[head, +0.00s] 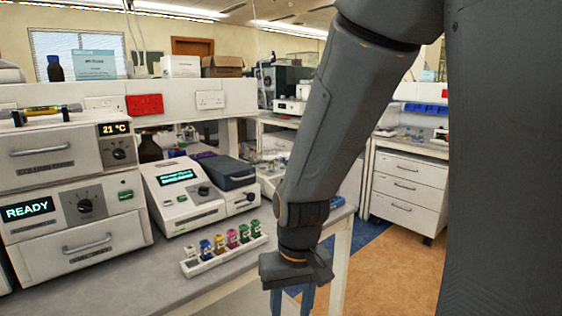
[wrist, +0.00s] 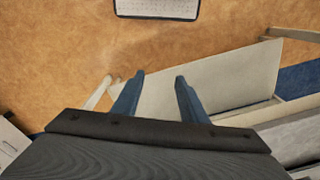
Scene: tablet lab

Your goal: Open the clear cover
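A white bench instrument (head: 185,198) with a lit green screen and a knob stands on the bench, left of my arm in the head view. A dark grey, closed-looking lid (head: 226,172) covers its right part; I cannot tell whether this is the clear cover, and no plainly see-through cover shows. My gripper (head: 291,303) points down, to the right of the instrument and near the bench's right end. In the wrist view my gripper (wrist: 156,76) has its two blue fingers apart with nothing between them. The instrument is not recognisable in the wrist view.
A white rack (head: 226,254) of several coloured vials stands in front of the instrument, near my gripper. Two stacked white ovens (head: 75,190) stand at the left, the lower one reading READY. A brown bottle (head: 150,149) is behind. Open floor (head: 400,262) lies right of the bench.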

